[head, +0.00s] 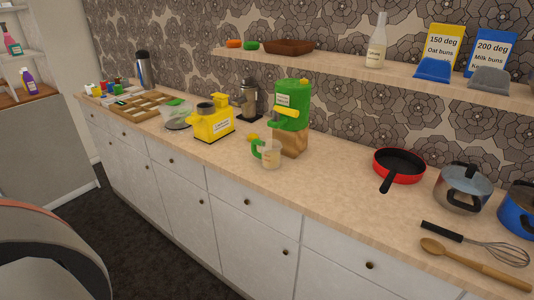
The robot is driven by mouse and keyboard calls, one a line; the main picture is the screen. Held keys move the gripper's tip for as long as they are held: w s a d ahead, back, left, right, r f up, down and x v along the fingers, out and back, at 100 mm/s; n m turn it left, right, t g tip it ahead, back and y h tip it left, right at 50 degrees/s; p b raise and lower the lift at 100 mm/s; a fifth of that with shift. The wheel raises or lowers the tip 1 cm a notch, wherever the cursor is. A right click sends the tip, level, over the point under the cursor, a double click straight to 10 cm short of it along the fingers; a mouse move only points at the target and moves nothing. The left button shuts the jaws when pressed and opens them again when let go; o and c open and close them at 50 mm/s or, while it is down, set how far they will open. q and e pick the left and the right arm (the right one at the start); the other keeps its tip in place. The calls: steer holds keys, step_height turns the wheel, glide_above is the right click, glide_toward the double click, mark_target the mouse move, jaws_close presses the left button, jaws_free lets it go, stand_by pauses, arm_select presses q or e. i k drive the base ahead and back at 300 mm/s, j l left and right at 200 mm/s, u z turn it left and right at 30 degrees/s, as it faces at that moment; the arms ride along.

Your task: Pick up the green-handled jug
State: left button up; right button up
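The green-handled jug (271,158) stands upright on the wooden counter (320,190) in the head view, near the front edge. Neither of my grippers is in view.
A yellow machine (212,122) stands left of the jug. A red pan (401,165), a steel pot (463,190), a blue pot (518,208), a whisk (480,243) and a wooden spoon (470,262) are to the right. The counter between jug and pan is clear.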

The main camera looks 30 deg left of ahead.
mark_target(269, 156)
steer(key=j+z, duration=0.6)
steer(key=z, duration=0.25)
steer(key=k+j+z, duration=0.1)
steer(key=j, duration=0.2)
steer(key=k+j+z, duration=0.1)
steer(key=j, duration=0.25)
steer(key=k+j+z, duration=0.15)
steer(key=j, duration=0.15)
steer(key=k+j, duration=0.1)
steer(key=j, duration=0.2)
steer(key=k+j, duration=0.1)
steer(key=j, duration=0.2)
steer(key=k+j+z, duration=0.1)
steer(key=j, duration=0.2)
